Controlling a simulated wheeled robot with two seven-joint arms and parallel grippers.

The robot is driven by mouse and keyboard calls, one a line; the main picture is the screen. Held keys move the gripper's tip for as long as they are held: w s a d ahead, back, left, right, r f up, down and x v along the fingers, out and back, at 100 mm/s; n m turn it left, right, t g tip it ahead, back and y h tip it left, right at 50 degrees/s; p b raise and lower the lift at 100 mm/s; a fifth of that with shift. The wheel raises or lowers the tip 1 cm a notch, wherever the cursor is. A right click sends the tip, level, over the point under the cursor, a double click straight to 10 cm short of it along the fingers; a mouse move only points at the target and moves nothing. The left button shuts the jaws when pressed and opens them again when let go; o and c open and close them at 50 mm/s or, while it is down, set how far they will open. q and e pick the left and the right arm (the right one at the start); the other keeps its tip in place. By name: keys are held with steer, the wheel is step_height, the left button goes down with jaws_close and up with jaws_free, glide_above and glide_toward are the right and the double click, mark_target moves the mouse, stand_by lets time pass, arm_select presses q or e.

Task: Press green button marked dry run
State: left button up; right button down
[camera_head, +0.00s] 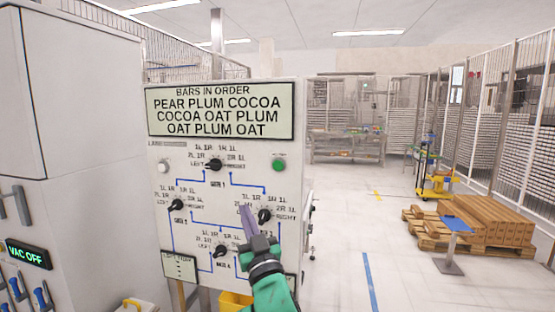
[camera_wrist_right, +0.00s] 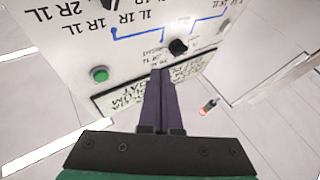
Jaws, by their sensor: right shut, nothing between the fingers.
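The green button (camera_head: 278,165) sits on the upper right of a white control panel (camera_head: 160,235), below the text display (camera_head: 220,110). It also shows in the right wrist view (camera_wrist_right: 99,74), left of the fingers. I cannot read a dry run label beside it. My right gripper (camera_head: 245,208) is shut and empty, its dark purple fingers together in front of the panel, lower and left of the button. In the right wrist view the closed fingertips (camera_wrist_right: 161,70) lie near a black knob (camera_wrist_right: 178,46), apart from the button. My left gripper is not in view.
The panel carries several black selector knobs, such as the top one (camera_head: 214,164), joined by blue lines, and a white button (camera_head: 163,166). A yellow bin (camera_head: 235,301) stands below. Stacked boxes (camera_head: 490,221) lie on a pallet at right.

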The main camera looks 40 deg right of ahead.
mark_target(278, 166)
steer(key=s+d+r+m+t+h, duration=0.1)
steer(key=s+r+m+h, duration=0.1)
steer(key=s+r, duration=0.3)
step_height(278, 166, up, 3)
steer(key=shift+s+d+r+h+p, duration=0.2)
steer(key=shift+s+h+p, duration=0.1)
steer(key=shift+h, duration=0.2)
steer(key=shift+w, duration=0.1)
steer(key=w+d, duration=0.1)
steer(key=d, duration=0.1)
steer(key=w+d, duration=0.2)
steer(key=d, duration=0.1)
steer(key=w+d, duration=0.2)
steer(key=shift+d+f+p, duration=0.1)
steer(key=shift+d+p, duration=0.05)
steer(key=shift+p, duration=0.25)
stand_by(1.0)
steer(key=shift+w+d, duration=0.25)
steer(key=shift+d, duration=0.1)
